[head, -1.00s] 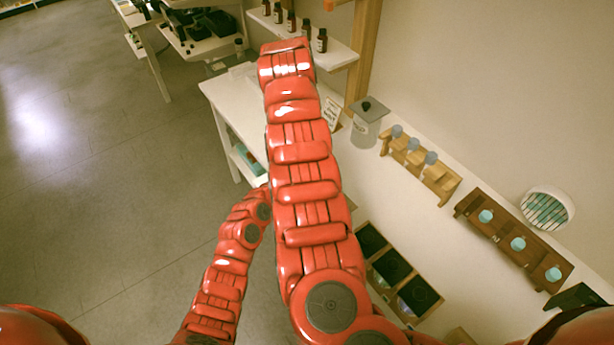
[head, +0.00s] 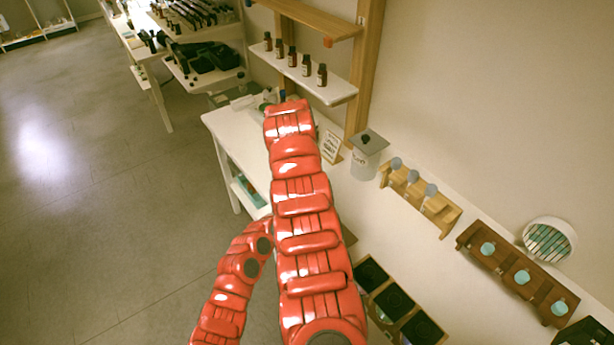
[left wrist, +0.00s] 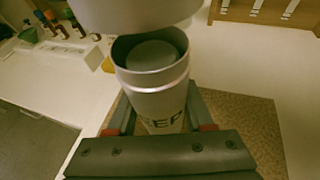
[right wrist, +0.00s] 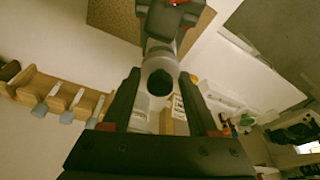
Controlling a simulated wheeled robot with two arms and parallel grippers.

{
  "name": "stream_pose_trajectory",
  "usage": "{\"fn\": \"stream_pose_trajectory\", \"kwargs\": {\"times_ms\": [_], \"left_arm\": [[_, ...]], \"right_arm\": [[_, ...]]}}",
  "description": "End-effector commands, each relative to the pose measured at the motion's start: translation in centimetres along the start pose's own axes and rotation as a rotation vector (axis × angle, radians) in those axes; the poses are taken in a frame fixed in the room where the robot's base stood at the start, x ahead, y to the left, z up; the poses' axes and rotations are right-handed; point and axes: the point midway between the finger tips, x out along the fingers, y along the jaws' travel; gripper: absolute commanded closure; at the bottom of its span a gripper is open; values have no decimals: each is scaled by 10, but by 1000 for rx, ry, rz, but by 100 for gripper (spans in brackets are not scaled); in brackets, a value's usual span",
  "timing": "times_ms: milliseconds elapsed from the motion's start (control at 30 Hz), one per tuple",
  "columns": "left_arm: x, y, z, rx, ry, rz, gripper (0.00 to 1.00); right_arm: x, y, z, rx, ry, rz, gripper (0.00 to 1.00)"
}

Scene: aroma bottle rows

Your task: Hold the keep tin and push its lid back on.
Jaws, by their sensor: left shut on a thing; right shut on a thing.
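The keep tin (left wrist: 155,95) is a metal cylinder lettered "EP" in the left wrist view, upright with its mouth open. A paler round surface shows inside it. My left gripper (left wrist: 160,122) is shut around its body. The grey round lid (left wrist: 135,14) is above the tin at the top of that view, apart from the rim. In the right wrist view my right gripper (right wrist: 160,85) is shut on the lid at its dark knob (right wrist: 160,82); the grey lid and tin line up beyond it. In the head view my red arm hides both grippers and the tin.
A lidded canister (head: 367,158), a small sign (head: 331,146) and a wooden rack (head: 420,198) stand on the white counter (head: 375,215). A darker rack (head: 515,270) is at the right. Several brown bottles (head: 293,56) line the shelf above. Dark-lined boxes (head: 385,300) sit nearer.

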Motion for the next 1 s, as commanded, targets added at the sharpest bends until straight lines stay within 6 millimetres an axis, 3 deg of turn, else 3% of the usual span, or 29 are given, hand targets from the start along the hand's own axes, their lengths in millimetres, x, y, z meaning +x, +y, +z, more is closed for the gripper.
{"fn": "stream_pose_trajectory", "kwargs": {"times_ms": [400, 1000], "left_arm": [[0, 0, 0, 0, 0, 0, 100], [0, 0, 0, 0, 0, 0, 100]], "right_arm": [[17, 0, 5, 1, 1, 0, 92], [19, 0, 5, 1, 1, 0, 92]]}}
